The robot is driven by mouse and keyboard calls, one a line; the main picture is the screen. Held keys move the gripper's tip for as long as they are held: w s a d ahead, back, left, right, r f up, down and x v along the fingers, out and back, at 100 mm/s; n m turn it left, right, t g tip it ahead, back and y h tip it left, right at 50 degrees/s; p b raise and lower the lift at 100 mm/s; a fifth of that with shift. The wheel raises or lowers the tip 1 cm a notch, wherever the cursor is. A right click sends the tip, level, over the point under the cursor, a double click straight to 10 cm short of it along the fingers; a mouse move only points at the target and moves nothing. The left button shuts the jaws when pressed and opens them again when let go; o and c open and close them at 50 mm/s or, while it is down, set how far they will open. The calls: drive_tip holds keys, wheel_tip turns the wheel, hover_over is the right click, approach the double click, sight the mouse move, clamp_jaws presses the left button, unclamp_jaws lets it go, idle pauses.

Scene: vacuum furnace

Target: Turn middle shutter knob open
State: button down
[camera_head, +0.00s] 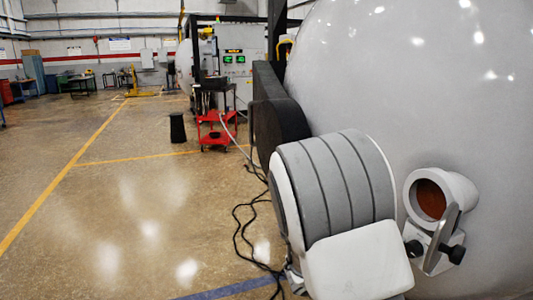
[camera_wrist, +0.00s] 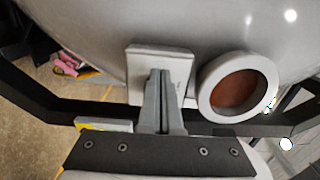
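A round viewport (camera_head: 430,198) with a brown-red window juts from the big grey furnace wall, right of my arm. In the wrist view the viewport (camera_wrist: 236,90) is right of a pale plate (camera_wrist: 160,57). My gripper's grey fingers (camera_wrist: 160,78) are close together in front of that plate. They hide whatever is at their tips, so a grip on a knob cannot be seen.
The curved furnace shell (camera_head: 420,70) fills the right side. Black cables (camera_head: 245,225) lie on the floor beside my arm. A red cart (camera_head: 215,130) and a black bin (camera_head: 178,127) stand farther back. The floor at left is clear.

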drive_tip(key=shift+w, duration=0.2)
drive_tip(key=v, duration=0.6)
drive_tip(key=shift+w+a, duration=0.1)
drive_tip(key=shift+a, duration=0.05)
